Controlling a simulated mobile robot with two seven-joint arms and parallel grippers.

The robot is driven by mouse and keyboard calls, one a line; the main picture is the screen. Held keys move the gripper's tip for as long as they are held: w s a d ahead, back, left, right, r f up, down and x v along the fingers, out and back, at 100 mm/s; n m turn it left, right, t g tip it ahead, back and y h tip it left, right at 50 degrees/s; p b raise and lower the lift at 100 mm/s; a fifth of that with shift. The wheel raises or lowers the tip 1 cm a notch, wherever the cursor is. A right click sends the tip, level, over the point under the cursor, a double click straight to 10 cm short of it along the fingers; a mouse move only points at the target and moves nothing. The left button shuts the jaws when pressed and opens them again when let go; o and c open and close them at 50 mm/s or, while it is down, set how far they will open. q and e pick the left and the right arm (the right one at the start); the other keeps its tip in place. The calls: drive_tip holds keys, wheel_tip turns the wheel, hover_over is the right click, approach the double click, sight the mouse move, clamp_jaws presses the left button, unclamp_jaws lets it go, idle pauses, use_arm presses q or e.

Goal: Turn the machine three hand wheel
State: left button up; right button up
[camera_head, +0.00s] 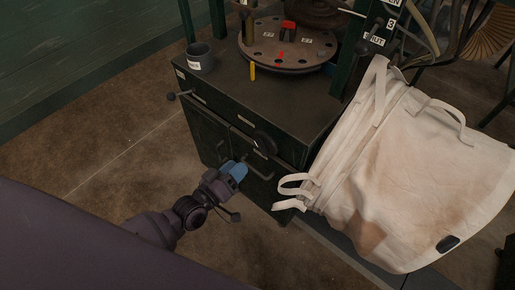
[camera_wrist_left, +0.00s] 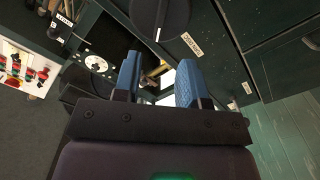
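My right gripper is not in view. I cannot read a machine number on the wheel.
A round plate with holes (camera_head: 288,48) and a grey cup (camera_head: 200,58) stand on the cabinet. A lever with a dark knob (camera_head: 172,96) sticks out at its left. A large white bulk bag (camera_head: 410,170) hangs close on the right. The floor (camera_head: 120,130) at left is clear.

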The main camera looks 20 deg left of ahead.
sight(258, 147)
use_arm(q)
drive_tip(key=x, duration=0.9)
drive_tip(key=shift+b, duration=0.4)
drive_tip(key=shift+s, duration=0.1)
clamp_jaws()
